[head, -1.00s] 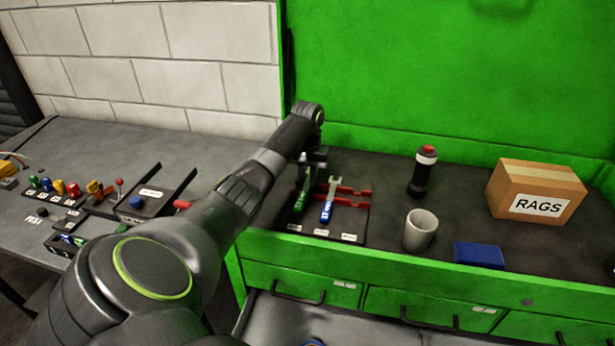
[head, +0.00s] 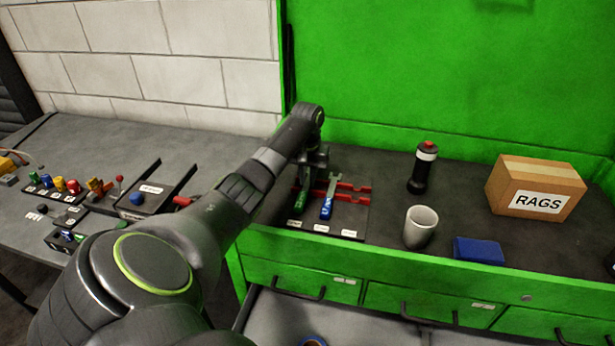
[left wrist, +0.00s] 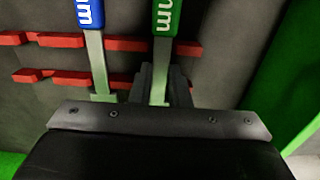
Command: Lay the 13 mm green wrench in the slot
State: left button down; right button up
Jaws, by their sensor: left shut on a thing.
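The green wrench (head: 298,204) lies at the left of the dark rack (head: 348,222) with red notched bars, handle toward the front. It also shows in the left wrist view (left wrist: 165,18), its shaft crossing the red bars. My left gripper (head: 309,172) is shut on its shaft; the fingers (left wrist: 160,88) also show in the wrist view. Whether the shaft sits fully down in the notches I cannot tell. The wrench's far end is hidden by my gripper. A blue wrench (head: 327,206) lies in the rack just to the right, apart from the green one.
Right of the rack stand a grey cup (head: 420,228), a dark bottle with a red top (head: 423,168), a blue box (head: 478,251) and a RAGS carton (head: 536,188). The green back panel (head: 450,70) rises behind. A side bench (head: 95,140) holds small coloured parts.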

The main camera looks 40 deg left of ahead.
pick_arm(q)
jog(key=shift+f, duration=0.25)
dwell(0.4)
jog(key=c, duration=1.3)
grip_release()
jog(key=shift+o, duration=0.5)
jog(key=shift+f, duration=0.1)
jog(key=shift+o, duration=1.2)
notch_tip(320, 180, up, 7)
jog(key=p, duration=0.9)
